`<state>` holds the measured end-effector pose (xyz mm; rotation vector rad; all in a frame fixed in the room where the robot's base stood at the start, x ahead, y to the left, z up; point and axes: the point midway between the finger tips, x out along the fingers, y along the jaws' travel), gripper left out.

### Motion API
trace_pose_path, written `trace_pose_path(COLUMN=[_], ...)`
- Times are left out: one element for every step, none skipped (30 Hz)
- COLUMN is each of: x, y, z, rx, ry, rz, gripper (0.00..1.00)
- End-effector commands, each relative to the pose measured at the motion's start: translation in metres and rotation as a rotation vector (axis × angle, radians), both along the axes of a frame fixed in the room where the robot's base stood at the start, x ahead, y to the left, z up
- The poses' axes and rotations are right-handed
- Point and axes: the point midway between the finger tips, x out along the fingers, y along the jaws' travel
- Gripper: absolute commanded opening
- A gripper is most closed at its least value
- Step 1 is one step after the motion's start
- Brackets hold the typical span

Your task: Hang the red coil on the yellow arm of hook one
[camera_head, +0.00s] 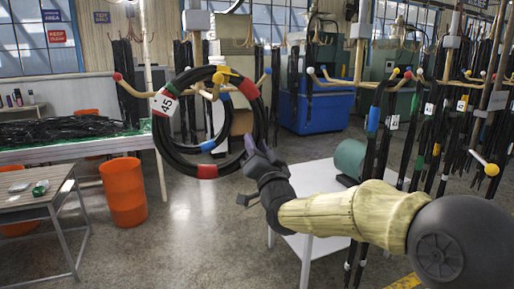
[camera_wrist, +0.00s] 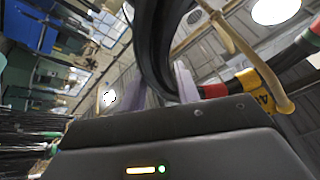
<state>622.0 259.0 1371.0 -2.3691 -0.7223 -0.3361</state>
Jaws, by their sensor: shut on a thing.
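A large black coil with red bands (camera_head: 207,171) stands upright in front of a pale yellow hook rack (camera_head: 140,93) in the head view. A second, smaller black coil with blue bands (camera_head: 207,146) shows inside its ring. My gripper (camera_head: 252,158) is at the large coil's lower right side, shut on the hose. In the wrist view the black hose (camera_wrist: 155,50) passes between my fingers, with a red band (camera_wrist: 213,91) and a yellow tag (camera_wrist: 262,87) beyond. The rack's arms have coloured tips, including red (camera_head: 117,76) and blue (camera_head: 267,70). I cannot tell whether the large coil rests on an arm.
A white table (camera_head: 310,180) with a green cylinder (camera_head: 350,157) stands below my arm. More racks with hanging hoses (camera_head: 435,120) crowd the right. An orange bin (camera_head: 124,190) and a grey table (camera_head: 45,200) stand left. A blue chest (camera_head: 315,107) is behind.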

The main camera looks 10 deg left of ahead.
Motion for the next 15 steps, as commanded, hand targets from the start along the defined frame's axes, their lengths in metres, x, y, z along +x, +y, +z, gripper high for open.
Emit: trace_pose_path(x=[0.000, 0.001, 0.001, 0.001, 0.001, 0.002, 0.002, 0.002, 0.003, 0.003, 0.003, 0.003, 0.004, 0.004, 0.004], y=[0.001, 0.001, 0.001, 0.001, 0.001, 0.002, 0.002, 0.002, 0.002, 0.002, 0.002, 0.002, 0.003, 0.003, 0.003], z=[-0.002, -0.004, -0.006, -0.007, -0.008, -0.010, -0.011, -0.012, -0.014, -0.015, -0.016, -0.018, -0.019, -0.020, -0.021], rx=[0.003, 0.003, 0.003, 0.003, 0.003, 0.003, 0.003, 0.003, 0.003, 0.003, 0.002, 0.002, 0.002, 0.002, 0.002], ry=[-0.002, -0.002, -0.002, -0.002, -0.002, -0.002, -0.002, -0.002, -0.002, -0.002, -0.003, -0.002, -0.002, -0.003, -0.002], rz=[0.001, 0.001, 0.001, 0.001, 0.001, 0.001, 0.001, 0.001, 0.001, 0.001, 0.000, 0.000, 0.000, 0.000, 0.000], gripper=[0.00, 0.00, 0.00, 0.00, 0.00, 0.00, 0.00, 0.00, 0.00, 0.00, 0.00, 0.00, 0.00, 0.00, 0.00])
